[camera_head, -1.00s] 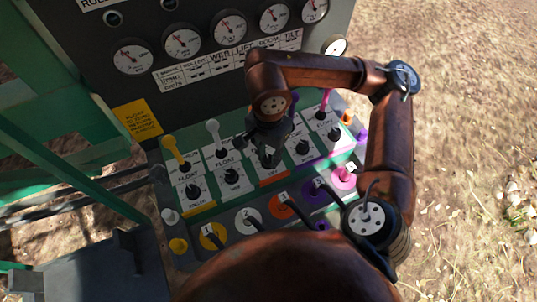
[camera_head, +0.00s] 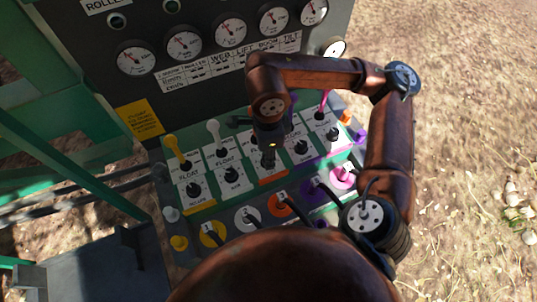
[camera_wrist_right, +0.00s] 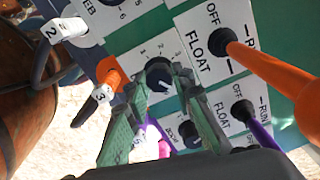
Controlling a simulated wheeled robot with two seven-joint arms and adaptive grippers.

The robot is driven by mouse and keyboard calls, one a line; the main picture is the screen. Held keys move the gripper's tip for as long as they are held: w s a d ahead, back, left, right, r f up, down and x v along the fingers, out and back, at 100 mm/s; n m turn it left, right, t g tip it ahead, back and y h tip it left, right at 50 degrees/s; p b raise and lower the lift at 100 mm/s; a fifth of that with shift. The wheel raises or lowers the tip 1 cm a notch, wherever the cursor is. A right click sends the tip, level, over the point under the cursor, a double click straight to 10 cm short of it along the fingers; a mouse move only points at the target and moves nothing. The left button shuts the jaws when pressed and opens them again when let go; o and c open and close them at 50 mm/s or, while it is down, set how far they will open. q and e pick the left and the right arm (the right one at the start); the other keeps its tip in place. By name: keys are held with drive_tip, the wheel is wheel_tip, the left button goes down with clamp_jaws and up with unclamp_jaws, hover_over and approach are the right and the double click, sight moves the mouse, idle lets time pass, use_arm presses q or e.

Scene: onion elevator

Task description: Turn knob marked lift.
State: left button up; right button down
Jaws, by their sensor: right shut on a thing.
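The control panel (camera_head: 208,203) has a row of black knobs on white labels. My right gripper (camera_head: 268,156) reaches down onto the middle knob, above an orange strip (camera_head: 272,176) whose word is too small to read. In the right wrist view, this black knob (camera_wrist_right: 158,75) sits on a white label with numbers around it, and the tips of my right gripper (camera_wrist_right: 160,82) close on its two sides. The knob is mostly hidden by the gripper in the head view. My left gripper is not in view.
Neighbouring knobs (camera_head: 232,174) and (camera_head: 301,147) sit close on both sides. Upright levers stand behind: yellow (camera_head: 176,150), white (camera_head: 214,135) and pink (camera_head: 323,103). An orange lever (camera_wrist_right: 275,72) passes near my right gripper. Numbered coloured plugs line the front, and gauges (camera_head: 228,33) stand behind.

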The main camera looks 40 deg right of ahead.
drive_tip(key=shift+m, duration=0.3)
drive_tip(key=c, duration=1.7)
unclamp_jaws()
drive_tip(key=shift+o, duration=0.2)
wheel_tip(320, 180, up, 12)
